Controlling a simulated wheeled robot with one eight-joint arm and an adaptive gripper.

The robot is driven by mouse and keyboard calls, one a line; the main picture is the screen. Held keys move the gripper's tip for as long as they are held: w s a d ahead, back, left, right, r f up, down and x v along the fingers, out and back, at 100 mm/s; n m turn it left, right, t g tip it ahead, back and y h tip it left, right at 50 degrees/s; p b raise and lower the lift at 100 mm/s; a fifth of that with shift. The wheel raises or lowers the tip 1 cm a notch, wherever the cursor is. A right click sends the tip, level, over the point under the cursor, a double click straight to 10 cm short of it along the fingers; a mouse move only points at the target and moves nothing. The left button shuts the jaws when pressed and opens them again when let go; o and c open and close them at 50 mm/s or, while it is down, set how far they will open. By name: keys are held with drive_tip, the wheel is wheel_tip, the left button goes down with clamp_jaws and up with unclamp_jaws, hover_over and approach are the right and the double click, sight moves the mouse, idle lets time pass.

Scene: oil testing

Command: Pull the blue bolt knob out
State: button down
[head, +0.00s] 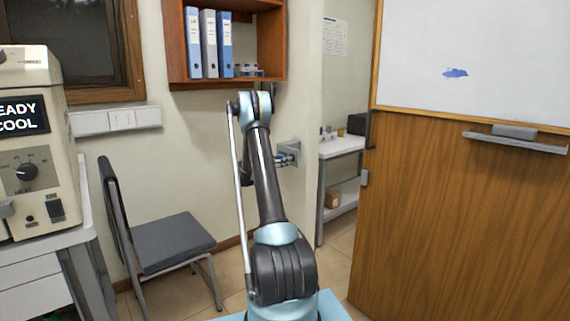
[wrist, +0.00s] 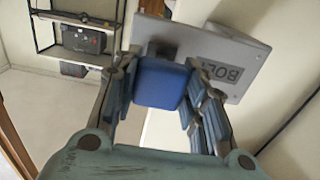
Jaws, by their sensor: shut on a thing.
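The blue bolt knob (wrist: 160,84) sits between the two fingers of my gripper (wrist: 161,70) in the wrist view. My gripper is shut on it. Behind the knob is a grey plate (wrist: 232,52) marked "BOLT", and a dark stem shows between knob and plate. The plate looks tilted in this view. In the head view my gripper (head: 284,160) is small and partly behind my arm, at the wall beside the doorway. The knob itself cannot be made out there.
A grey chair (head: 172,242) stands left of my arm. A machine with a display (head: 28,150) is at far left. A wooden shelf (head: 176,50) with binders hangs above. A wooden panel (head: 460,220) stands at right, and a white table (head: 345,148) stands beyond the doorway.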

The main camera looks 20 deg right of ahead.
drive_tip(key=shift+w+a, duration=0.25)
drive_tip(key=shift+a, duration=0.15)
drive_tip(key=c, duration=1.2)
unclamp_jaws()
drive_tip(key=shift+o, duration=1.2)
drive_tip(key=shift+s+d, duration=0.1)
drive_tip(key=v, duration=1.2)
